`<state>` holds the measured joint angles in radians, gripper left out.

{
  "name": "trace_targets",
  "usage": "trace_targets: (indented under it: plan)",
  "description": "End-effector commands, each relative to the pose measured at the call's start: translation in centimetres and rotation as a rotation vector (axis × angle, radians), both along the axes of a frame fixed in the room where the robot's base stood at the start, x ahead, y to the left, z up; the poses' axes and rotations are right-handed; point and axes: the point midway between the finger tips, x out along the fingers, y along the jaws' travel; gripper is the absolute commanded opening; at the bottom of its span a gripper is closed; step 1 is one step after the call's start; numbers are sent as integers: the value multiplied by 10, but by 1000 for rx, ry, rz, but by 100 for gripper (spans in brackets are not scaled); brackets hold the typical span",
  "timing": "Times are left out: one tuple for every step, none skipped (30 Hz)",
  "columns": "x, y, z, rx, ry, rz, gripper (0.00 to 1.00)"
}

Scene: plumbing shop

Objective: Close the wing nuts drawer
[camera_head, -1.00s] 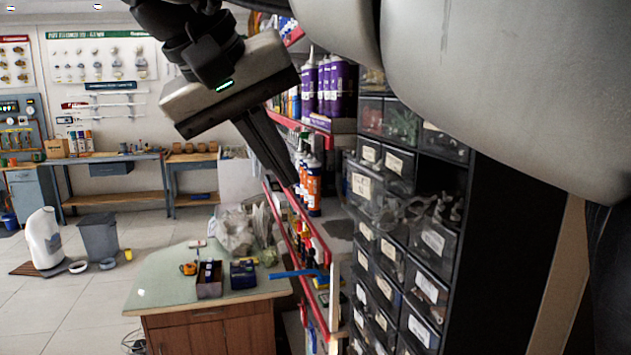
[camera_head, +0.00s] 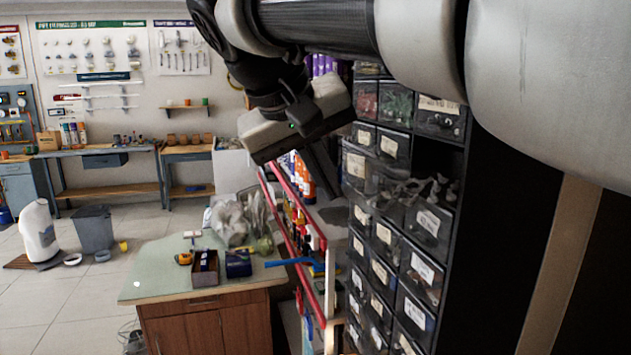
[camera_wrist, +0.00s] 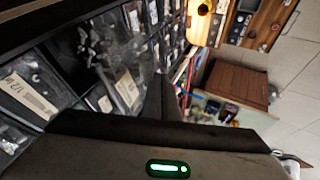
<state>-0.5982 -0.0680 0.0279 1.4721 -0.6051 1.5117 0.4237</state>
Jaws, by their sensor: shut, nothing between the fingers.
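One clear drawer (camera_head: 355,164) of the dark drawer cabinet is pulled out, with its white-labelled front standing out to the left of the other drawers. Grey metal pieces (camera_head: 436,187) show behind it; the label is too small to read, so I cannot confirm that it is the wing nuts drawer. My gripper (camera_head: 330,198) is shut and empty, pointing down just left of the pulled-out drawer's front. I cannot tell whether it touches it. In the wrist view the shut fingers (camera_wrist: 160,82) are beside clear labelled drawer fronts (camera_wrist: 127,88).
More labelled drawers (camera_head: 422,268) fill the cabinet above and below. A red-edged shelf (camera_head: 300,225) with bottles stands close behind and left of my gripper. A counter (camera_head: 165,270) with small boxes is at lower left. Open floor lies further left.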

Motion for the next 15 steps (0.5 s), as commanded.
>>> trace_targets:
  plan:
    - [0, 0, 0, 0, 0, 0, 0]
    - [0, 0, 0, 0, 0, 0, 0]
    - [0, 0, 0, 0, 0, 0, 0]
    - [0, -1, 0, 0, 0, -1, 0]
    - [1, -4, 0, 0, 0, -2, 0]
    - [3, -8, 0, 1, -1, -4, 0]
    - [4, -13, 0, 1, -1, -4, 0]
    - [6, -19, 0, 1, -1, -6, 0]
    - [8, -30, 0, 1, -1, -9, 0]
    - [11, -38, 0, 2, -1, -10, 0]
    - [13, -46, 0, 1, 0, -9, 0]
    - [16, -59, 0, 1, -1, -11, 0]
    - [19, -67, 0, 1, -1, -11, 0]
    - [21, -76, 1, 1, -1, -11, 0]
    - [24, -87, 1, 2, 0, -10, 0]
